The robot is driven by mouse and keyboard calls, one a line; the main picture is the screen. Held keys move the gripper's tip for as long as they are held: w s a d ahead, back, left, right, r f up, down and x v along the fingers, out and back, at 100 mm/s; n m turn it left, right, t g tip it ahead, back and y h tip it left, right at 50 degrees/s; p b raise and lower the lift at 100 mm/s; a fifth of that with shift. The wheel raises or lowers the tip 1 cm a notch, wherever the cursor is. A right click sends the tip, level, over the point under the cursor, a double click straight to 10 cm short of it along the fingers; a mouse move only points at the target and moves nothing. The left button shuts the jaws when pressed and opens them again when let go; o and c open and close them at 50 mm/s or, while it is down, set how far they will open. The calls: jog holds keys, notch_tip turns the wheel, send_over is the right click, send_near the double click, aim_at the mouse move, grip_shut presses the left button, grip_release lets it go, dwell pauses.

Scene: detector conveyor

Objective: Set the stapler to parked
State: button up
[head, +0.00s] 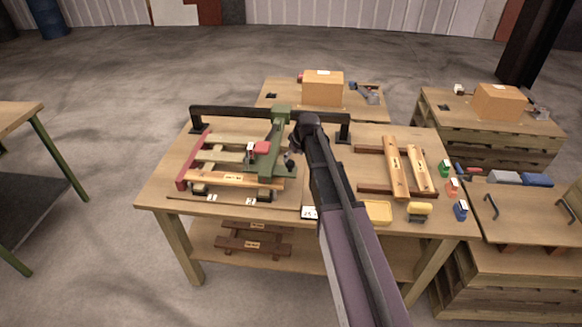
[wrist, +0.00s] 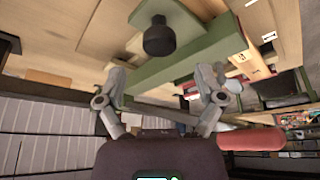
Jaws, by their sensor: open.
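What looks like the stapler is a green carriage (head: 276,140) with a red block on its left side. It hangs on a black overhead rail (head: 240,113) toward its right half, above a partly built wooden pallet (head: 220,155). In the wrist view its green bar (wrist: 175,66) runs across ahead of my fingers, with a black knob (wrist: 158,40) on a green plate. My gripper (wrist: 166,88) is open, its two fingers spread below the knob and apart from it. In the head view my gripper (head: 293,157) is partly hidden, just right of the carriage. I see no readable parked mark.
The workbench (head: 330,150) carries loose planks (head: 394,168) at right. A yellow tray (head: 377,211), a yellow block (head: 419,210) and small coloured items line its right edge. A box (head: 322,88) stands on a bench behind.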

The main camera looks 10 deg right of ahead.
aim_at(290, 163)
jog(key=shift+b+x, duration=1.8)
jog(key=shift+x, duration=0.4)
grip_shut()
jog(key=shift+d, duration=0.1)
